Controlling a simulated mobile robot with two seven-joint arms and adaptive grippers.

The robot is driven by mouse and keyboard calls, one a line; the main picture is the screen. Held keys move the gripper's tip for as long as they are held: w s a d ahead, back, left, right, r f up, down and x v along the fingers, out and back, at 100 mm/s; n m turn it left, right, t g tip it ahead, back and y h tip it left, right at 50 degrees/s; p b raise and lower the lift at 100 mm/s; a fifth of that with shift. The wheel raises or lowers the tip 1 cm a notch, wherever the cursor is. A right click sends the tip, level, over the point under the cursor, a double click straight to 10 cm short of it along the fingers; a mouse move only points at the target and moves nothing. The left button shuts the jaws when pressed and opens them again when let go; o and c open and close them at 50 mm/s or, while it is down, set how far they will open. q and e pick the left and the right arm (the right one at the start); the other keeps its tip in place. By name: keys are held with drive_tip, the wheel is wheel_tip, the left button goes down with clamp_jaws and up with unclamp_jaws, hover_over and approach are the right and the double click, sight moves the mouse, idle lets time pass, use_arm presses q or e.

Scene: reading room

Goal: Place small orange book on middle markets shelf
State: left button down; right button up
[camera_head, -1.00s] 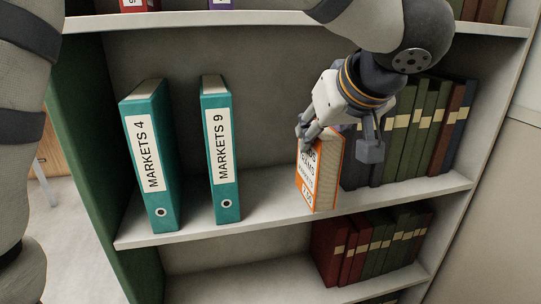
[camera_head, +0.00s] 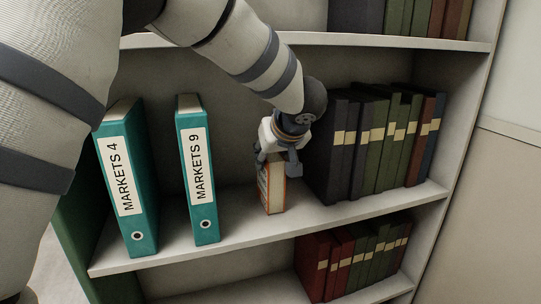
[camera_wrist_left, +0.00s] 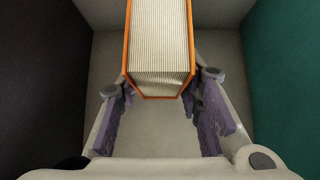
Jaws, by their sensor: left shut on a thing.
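The small orange book (camera_head: 273,193) stands upright on the middle shelf (camera_head: 330,215), in the gap between the MARKETS 9 binder (camera_head: 201,170) and a row of dark books. My left gripper (camera_head: 278,163) is shut on its upper part. The left wrist view shows the book's orange edges and pale pages (camera_wrist_left: 159,50), with the purple finger pads (camera_wrist_left: 160,112) on either side. I cannot tell whether the book's bottom touches the shelf. The MARKETS 4 binder (camera_head: 128,180) stands at the left. My right gripper does not show.
Dark grey, green, brown and blue books (camera_head: 375,145) fill the right of the shelf. Red and green books (camera_head: 345,262) stand on the shelf below. Another shelf board (camera_head: 350,40) runs above. Some bare shelf lies in front of the book and beside it.

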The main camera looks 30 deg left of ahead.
use_arm(q)
drive_tip(key=shift+r, duration=0.1)
drive_tip(key=c, duration=1.1)
unclamp_jaws()
drive_tip(key=v, duration=1.2)
